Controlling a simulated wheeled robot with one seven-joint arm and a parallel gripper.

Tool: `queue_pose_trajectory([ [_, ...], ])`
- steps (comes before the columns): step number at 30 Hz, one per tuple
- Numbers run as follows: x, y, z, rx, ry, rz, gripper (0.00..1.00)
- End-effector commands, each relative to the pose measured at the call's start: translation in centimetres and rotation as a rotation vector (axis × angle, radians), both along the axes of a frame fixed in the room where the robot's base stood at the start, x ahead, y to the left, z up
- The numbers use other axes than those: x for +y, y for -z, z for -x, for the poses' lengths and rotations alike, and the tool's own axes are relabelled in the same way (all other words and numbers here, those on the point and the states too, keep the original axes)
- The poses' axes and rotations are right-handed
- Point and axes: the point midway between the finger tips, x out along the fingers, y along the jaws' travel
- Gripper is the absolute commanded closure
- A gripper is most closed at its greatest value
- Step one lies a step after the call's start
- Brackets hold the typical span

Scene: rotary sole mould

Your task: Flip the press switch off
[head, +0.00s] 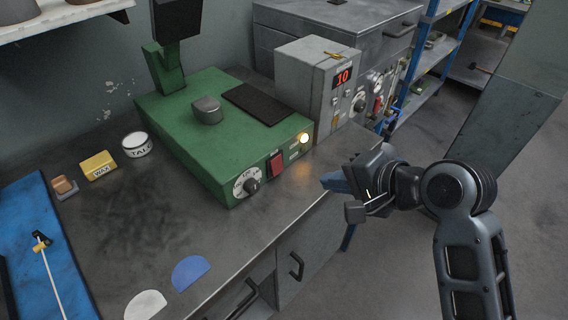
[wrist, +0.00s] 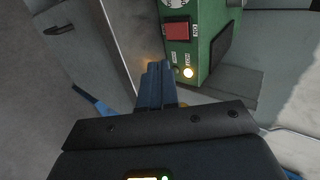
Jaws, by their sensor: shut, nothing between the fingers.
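The green press (head: 207,135) stands on the dark bench against the wall. On its front face are a dial (head: 250,186), a red rocker switch (head: 276,163) and a glowing yellowish lamp (head: 304,138). The switch also shows in the wrist view (wrist: 178,31), near the top, with the lamp (wrist: 188,72) below it. I cannot tell which way the rocker is tilted. My gripper (head: 328,182) is shut and empty, near the bench's front edge, to the right of the switch and apart from it. Its blue fingertips (wrist: 159,68) point toward the press front.
A grey control box (head: 305,85) with a red display reading 10 stands right of the press. A yellow wax block (head: 99,165), a talc tin (head: 137,145), a blue mat (head: 45,240) and two half-round pieces lie left. Drawer handles (head: 296,265) stick out below the bench edge.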

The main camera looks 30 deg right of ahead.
Motion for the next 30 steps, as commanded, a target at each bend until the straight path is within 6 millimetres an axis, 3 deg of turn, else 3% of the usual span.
queue_pose_trajectory([
  [11,0.4,1.1,-1.3,0.001,-0.001,0.000,1.00],
  [24,2.5,6.1,-7.7,0.000,-0.001,0.000,1.00],
  [30,3.4,6.5,-10.3,-0.001,-0.001,0.000,1.00],
])
